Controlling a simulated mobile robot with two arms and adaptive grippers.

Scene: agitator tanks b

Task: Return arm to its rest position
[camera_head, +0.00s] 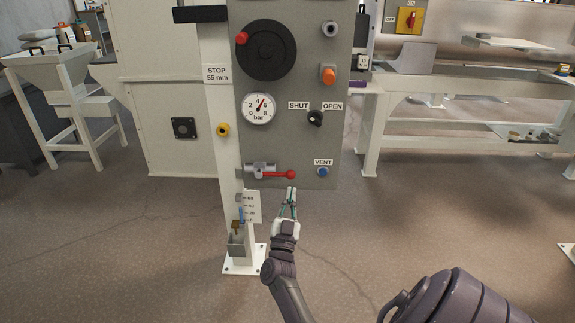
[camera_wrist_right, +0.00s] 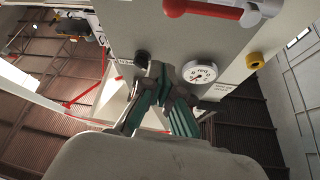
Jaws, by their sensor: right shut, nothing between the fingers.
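My right gripper (camera_head: 291,192) is in the middle of the head view, just below the lower edge of the grey control panel (camera_head: 290,140). It is shut and empty, its fingers pointing up. A red lever handle (camera_head: 278,174) on a small valve sits just above the fingertips, apart from them as far as I can see. In the right wrist view the shut green-padded fingers (camera_wrist_right: 165,95) show in front of the panel. The red lever (camera_wrist_right: 205,8) is at the top of that view. My left gripper is not in view.
The panel also carries a pressure gauge (camera_head: 259,109), a black handwheel (camera_head: 267,50), a SHUT/OPEN knob (camera_head: 316,118) and a blue VENT button (camera_head: 323,171). The floor (camera_head: 150,260) around is clear.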

